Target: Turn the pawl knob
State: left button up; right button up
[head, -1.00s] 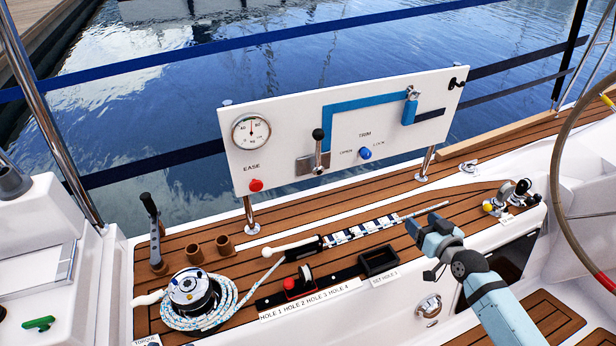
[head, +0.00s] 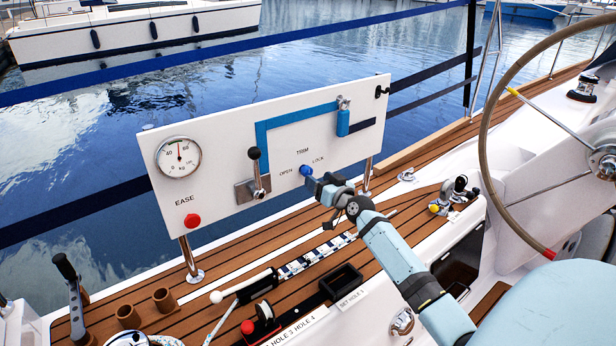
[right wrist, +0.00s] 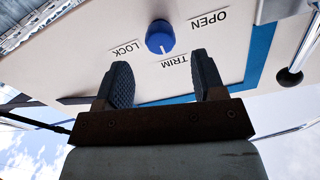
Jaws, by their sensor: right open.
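The pawl knob is a round blue knob (head: 306,169) on the white upright panel, between the OPEN and LOCK labels and under TRIM. In the right wrist view the knob (right wrist: 159,37) appears upside down with the panel, and its white mark points toward the TRIM label. My right gripper (head: 317,184) is just in front of the knob, at its lower right in the head view. Its two dark ribbed fingers (right wrist: 160,80) are open and empty, with the knob beyond their tips and roughly centred between them. My left gripper is not in view.
The white panel (head: 225,205) also carries a gauge (head: 178,157), a red EASE button (head: 193,220), a black-knobbed lever (head: 256,170) left of the blue knob, and a blue handle (head: 343,120) above it. A steering wheel (head: 482,110) stands at right.

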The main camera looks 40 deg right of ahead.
aim_at(306, 171)
jog(key=w, duration=0.3)
jog(key=w+b, duration=0.1)
jog(key=w, duration=0.1)
jog(key=shift+w+d, duration=0.2)
jog(key=shift+d, duration=0.05)
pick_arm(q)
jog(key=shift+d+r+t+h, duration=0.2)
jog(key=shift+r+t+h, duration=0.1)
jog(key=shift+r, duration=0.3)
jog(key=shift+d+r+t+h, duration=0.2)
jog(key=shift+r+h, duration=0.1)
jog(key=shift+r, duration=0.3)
pick_arm(e)
jog(key=c, duration=0.9)
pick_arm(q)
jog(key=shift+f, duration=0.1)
